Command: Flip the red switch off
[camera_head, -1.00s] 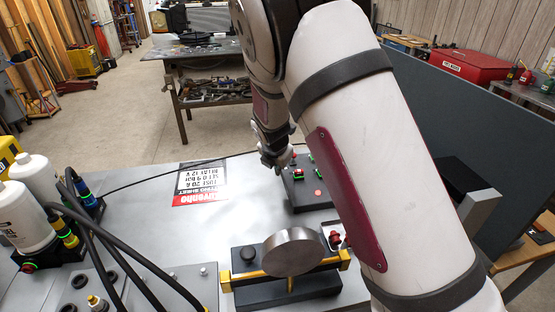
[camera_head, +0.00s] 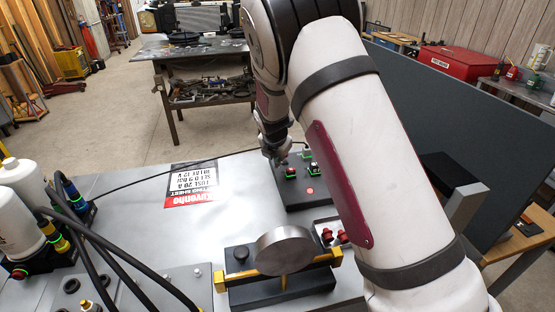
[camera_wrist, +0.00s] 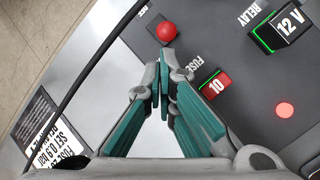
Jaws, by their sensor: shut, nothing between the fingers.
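The red switch shows in the wrist view as a round red knob (camera_wrist: 166,32) at the edge of a dark panel (camera_wrist: 235,75). It sits just beyond the fingertips of my gripper (camera_wrist: 163,75); whether they touch it I cannot tell. The teal-padded fingers are closed together at the tips with nothing between them. In the head view my gripper (camera_head: 277,158) is at the back left edge of the dark panel and hides the knob.
The panel also carries a red fuse marked 10 (camera_wrist: 215,86), a 12 V relay (camera_wrist: 284,26) and a round red light (camera_wrist: 285,110). A black cable (camera_wrist: 90,65) runs past the panel. A printed sheet (camera_head: 192,185) lies left on the metal bench. A round metal disc (camera_head: 286,250) stands in front.

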